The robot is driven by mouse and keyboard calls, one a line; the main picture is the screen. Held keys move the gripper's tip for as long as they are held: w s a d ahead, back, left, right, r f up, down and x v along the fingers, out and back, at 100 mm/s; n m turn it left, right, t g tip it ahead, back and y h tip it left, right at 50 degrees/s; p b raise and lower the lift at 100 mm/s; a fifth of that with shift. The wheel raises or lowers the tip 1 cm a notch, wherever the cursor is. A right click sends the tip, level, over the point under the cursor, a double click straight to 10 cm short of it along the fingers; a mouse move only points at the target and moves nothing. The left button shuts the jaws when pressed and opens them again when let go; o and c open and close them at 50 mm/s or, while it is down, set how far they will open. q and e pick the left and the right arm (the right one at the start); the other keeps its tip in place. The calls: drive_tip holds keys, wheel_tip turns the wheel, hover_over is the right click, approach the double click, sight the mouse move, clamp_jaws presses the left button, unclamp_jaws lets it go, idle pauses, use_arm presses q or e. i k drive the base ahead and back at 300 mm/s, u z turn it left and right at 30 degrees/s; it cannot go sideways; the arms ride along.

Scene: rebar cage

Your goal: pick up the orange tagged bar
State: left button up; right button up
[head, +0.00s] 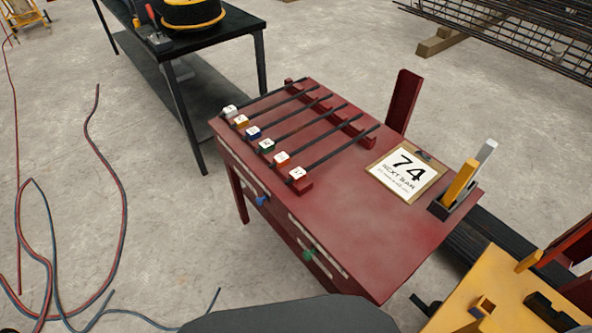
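The orange tagged bar (285,103) lies on the red table among several dark parallel bars. The bars' right ends rest on a red notched rail (345,122). Neither of my grippers is in view.
On the red table (350,230) stand a clipboard marked 74 (405,172) and a holder with yellow and grey upright pieces (460,185). A black table (225,35) is behind left. Cables (120,185) lie on the floor. A yellow surface (500,290) is front right.

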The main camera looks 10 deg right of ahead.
sight(281, 160)
drive_tip(key=z, duration=1.45)
drive_tip(key=k, duration=0.9)
drive_tip(key=u, duration=0.8)
